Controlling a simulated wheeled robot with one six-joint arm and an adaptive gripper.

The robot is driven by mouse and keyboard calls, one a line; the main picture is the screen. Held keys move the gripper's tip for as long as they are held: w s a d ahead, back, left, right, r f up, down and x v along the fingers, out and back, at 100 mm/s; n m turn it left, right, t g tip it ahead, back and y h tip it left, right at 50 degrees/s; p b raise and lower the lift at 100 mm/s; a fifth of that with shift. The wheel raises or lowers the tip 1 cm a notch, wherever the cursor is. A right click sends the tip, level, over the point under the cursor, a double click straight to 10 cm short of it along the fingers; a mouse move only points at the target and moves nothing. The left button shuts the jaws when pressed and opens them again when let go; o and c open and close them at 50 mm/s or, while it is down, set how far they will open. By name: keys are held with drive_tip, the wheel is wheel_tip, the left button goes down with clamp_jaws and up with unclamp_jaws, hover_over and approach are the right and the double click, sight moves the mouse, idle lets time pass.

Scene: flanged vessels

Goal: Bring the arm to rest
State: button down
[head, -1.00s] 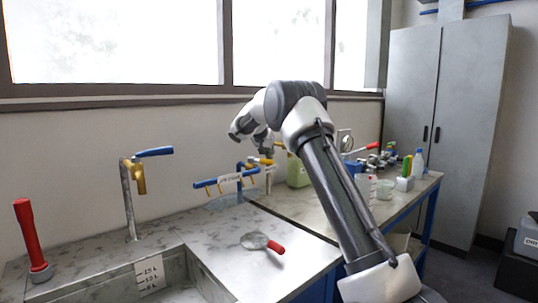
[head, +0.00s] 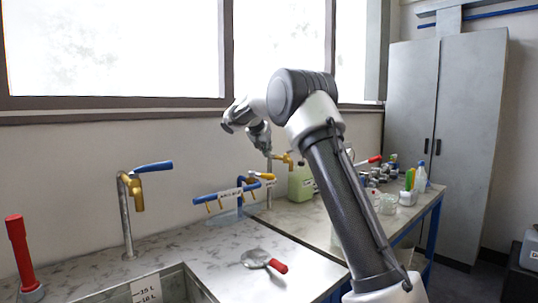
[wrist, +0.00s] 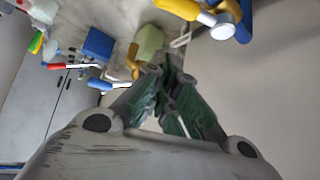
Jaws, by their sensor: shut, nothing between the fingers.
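My arm rises from the lower right of the head view, bends at the top, and its wrist hangs down to the left. My gripper (head: 267,148) is above the bench near the wall, small and partly merged with the taps behind it. In the wrist view my gripper (wrist: 167,72) shows its two green-padded fingers coming together at the tips, with nothing held. It is clear of the bench surface.
A brass tap with a blue lever (head: 137,195) stands by the sink. A red-handled tool (head: 262,261) lies on the bench. A grey cabinet (head: 440,140) is at right.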

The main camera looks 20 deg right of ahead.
idle(0.4)
drive_tip(key=s+a+f+n+g+y, duration=0.1)
drive_tip(key=s+f+n+g+y, duration=0.15)
drive_tip(key=s+f+n, duration=0.5)
drive_tip(key=s+a+n+y, duration=0.1)
drive_tip(key=s+a+y, duration=0.1)
drive_tip(key=s, duration=2.2)
drive_tip(key=s+a+f+y, duration=0.1)
drive_tip(key=s+a+y, duration=0.1)
drive_tip(key=s, duration=2.2)
drive_tip(key=shift+a+f+n+t, duration=0.3)
drive_tip(key=shift+a+n+t, duration=0.05)
drive_tip(key=shift+a, duration=0.05)
drive_tip(key=shift+s, duration=0.1)
